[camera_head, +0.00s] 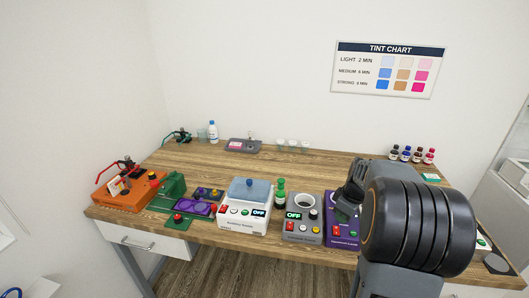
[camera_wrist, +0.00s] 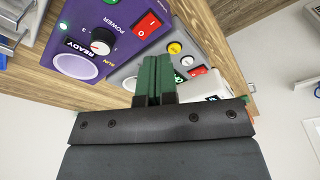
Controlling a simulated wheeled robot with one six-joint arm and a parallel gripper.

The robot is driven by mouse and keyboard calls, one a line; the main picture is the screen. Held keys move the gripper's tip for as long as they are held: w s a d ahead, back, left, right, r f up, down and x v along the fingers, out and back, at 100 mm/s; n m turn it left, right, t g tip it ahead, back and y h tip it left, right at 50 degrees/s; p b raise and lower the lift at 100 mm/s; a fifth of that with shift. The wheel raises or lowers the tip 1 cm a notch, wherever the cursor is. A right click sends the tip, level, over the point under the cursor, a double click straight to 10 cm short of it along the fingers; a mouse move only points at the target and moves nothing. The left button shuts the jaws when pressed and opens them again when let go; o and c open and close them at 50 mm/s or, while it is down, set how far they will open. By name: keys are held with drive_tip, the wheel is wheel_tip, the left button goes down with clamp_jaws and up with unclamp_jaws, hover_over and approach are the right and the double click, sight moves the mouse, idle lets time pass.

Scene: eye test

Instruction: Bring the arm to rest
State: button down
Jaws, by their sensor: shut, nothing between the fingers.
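My gripper (camera_wrist: 154,80) shows in the wrist view with its two green fingers together and nothing between them. The fingers point toward a grey device (camera_wrist: 155,62) and a purple device (camera_wrist: 78,40) with a "READY" display, a knob and a red power switch. Whether the fingertips touch anything cannot be told. In the head view my dark arm fills the right front, in front of the table (camera_head: 290,165), and hides part of the purple device (camera_head: 342,232). The fingers are not clear there.
A grey device (camera_head: 303,227), a white device with a blue lid (camera_head: 243,213) and an orange unit (camera_head: 128,194) line the front edge. Small bottles (camera_head: 418,156) stand at the back right. A tint chart (camera_head: 388,69) hangs on the wall. The table's middle is mostly clear.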

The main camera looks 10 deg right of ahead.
drive_tip(key=s+a+r+m+t, duration=0.1)
drive_tip(key=s+a+r+m, duration=0.1)
drive_tip(key=s+a, duration=0.2)
drive_tip(key=s+a+r+m+t, duration=0.1)
drive_tip(key=s+a, duration=0.3)
drive_tip(key=a, duration=0.5)
drive_tip(key=s+a+r+m+t+h, duration=0.1)
drive_tip(key=s+a+r+m, duration=0.2)
drive_tip(key=a, duration=0.4)
drive_tip(key=shift+s+a+r+m, duration=0.25)
drive_tip(key=shift+s+a+m, duration=0.15)
drive_tip(key=shift+s, duration=0.2)
drive_tip(key=shift+d, duration=0.15)
